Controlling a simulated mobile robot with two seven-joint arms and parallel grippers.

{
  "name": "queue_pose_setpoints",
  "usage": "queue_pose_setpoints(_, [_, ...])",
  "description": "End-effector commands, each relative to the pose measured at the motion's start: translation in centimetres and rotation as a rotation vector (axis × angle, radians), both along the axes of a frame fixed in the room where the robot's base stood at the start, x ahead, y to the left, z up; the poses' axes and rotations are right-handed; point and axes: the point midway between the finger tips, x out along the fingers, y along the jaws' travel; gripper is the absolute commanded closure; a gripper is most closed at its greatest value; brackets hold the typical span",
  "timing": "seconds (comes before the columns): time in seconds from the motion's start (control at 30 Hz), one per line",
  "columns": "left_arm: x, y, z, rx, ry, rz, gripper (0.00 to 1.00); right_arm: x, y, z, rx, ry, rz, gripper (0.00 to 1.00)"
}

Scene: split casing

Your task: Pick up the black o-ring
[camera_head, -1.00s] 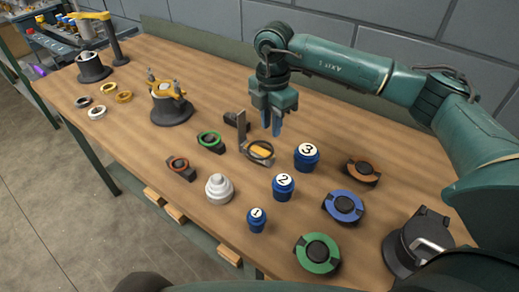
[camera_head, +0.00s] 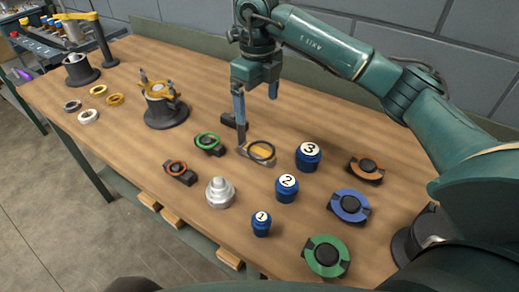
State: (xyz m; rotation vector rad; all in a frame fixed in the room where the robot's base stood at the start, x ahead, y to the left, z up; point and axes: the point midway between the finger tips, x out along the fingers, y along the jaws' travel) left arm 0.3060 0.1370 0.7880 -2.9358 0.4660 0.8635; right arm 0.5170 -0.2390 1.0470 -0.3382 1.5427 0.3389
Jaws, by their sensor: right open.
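The black o-ring (camera_head: 262,152) lies on a small yellow-topped block (camera_head: 258,156) near the middle of the table. My left gripper is not in view.
Blue numbered knobs (camera_head: 287,187) stand to the right and front of the o-ring. A green-ringed part (camera_head: 209,143) and a silver stepped piece (camera_head: 220,192) are to the left. Orange, blue and green round parts lie at the right.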

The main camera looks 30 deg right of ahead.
Motion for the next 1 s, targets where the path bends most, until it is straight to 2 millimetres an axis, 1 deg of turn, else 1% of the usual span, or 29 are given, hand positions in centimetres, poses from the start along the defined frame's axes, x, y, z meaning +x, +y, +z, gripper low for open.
queue_pose_setpoints(0.2, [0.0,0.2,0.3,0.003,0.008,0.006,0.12,-0.2,-0.1,-4.2,-0.002,0.007,0.000,0.07])
queue_pose_setpoints(0.3, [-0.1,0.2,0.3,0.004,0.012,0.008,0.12,-0.2,-0.1,-5.8,-0.002,0.006,-0.001,0.07])
queue_pose_setpoints(0.4, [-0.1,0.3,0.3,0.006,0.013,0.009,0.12,-0.2,0.0,-6.9,0.000,0.003,-0.001,0.07])
queue_pose_setpoints(0.57, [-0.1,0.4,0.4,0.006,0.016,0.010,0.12,-0.3,-0.1,-7.8,-0.001,0.003,-0.002,0.07])
queue_pose_setpoints(0.73, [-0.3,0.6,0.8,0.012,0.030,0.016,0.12,-1.2,-0.3,-10.2,-0.002,0.007,-0.001,0.07])
queue_pose_setpoints(0.83, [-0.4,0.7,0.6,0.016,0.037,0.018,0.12,-1.1,-0.3,-11.6,0.000,0.005,-0.001,0.07])
queue_pose_setpoints(0.9, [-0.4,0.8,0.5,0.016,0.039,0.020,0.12,-1.1,-0.3,-12.2,-0.002,0.004,-0.002,0.07])
queue_pose_setpoints(1.0, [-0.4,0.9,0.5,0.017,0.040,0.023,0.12,-1.0,-0.3,-12.6,-0.002,0.001,-0.001,0.07])
